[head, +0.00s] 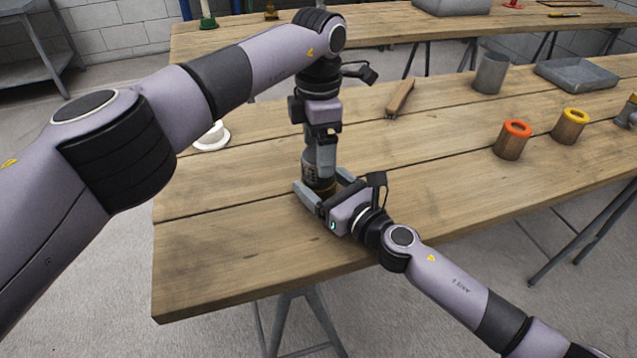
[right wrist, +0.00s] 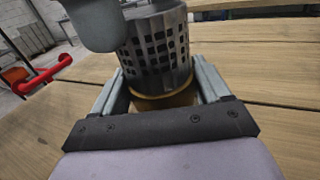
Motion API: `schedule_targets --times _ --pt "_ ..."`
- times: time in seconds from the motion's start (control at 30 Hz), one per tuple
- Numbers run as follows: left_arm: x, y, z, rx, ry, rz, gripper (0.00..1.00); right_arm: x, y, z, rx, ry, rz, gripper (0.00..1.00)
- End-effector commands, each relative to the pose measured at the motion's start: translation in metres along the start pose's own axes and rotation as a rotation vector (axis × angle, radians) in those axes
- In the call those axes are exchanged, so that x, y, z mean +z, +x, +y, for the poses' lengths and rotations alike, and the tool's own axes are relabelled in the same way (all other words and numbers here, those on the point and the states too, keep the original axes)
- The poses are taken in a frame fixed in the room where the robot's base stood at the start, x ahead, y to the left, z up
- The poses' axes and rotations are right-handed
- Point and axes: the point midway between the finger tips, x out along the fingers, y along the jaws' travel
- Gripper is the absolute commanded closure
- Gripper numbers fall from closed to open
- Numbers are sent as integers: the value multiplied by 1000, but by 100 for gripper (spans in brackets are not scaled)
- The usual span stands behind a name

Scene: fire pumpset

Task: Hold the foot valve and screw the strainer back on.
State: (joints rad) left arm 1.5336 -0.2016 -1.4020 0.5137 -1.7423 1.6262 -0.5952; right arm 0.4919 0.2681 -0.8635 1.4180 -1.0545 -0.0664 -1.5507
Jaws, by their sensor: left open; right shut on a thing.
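The strainer (right wrist: 158,58), a grey metal cylinder with rows of square holes, stands upright on the brass foot valve (right wrist: 167,101) in the right wrist view. Whether its thread is engaged cannot be seen. In the head view the strainer (head: 313,174) is partly hidden by my grippers. My right gripper (head: 326,186) is low over the table, shut on the foot valve, with a finger on either side in the right wrist view. My left gripper (head: 319,160) points down from above, open at the strainer's top. One of its fingers shows beside the strainer in the right wrist view.
To the right stand an orange-rimmed cylinder (head: 512,140), a yellow-rimmed cylinder (head: 569,127), a grey cup (head: 491,73) and a grey tray (head: 577,75). A wooden-handled tool (head: 400,97) lies behind my grippers. A white round part (head: 212,137) is at left.

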Motion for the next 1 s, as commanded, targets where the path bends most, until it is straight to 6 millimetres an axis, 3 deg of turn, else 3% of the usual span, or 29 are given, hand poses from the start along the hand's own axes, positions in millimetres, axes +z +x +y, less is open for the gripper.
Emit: schedule_targets --times 0.17,0.6,1.0 --pt "0 -7 1 3 -137 0 15 0 0 -2 -4 -1 1 100" --pt "0 -31 0 2 -719 -1 15 0 0 -2 -4 -1 0 100" --pt "0 -35 0 0 -835 -1 15 0 0 -2 -3 -1 0 100"
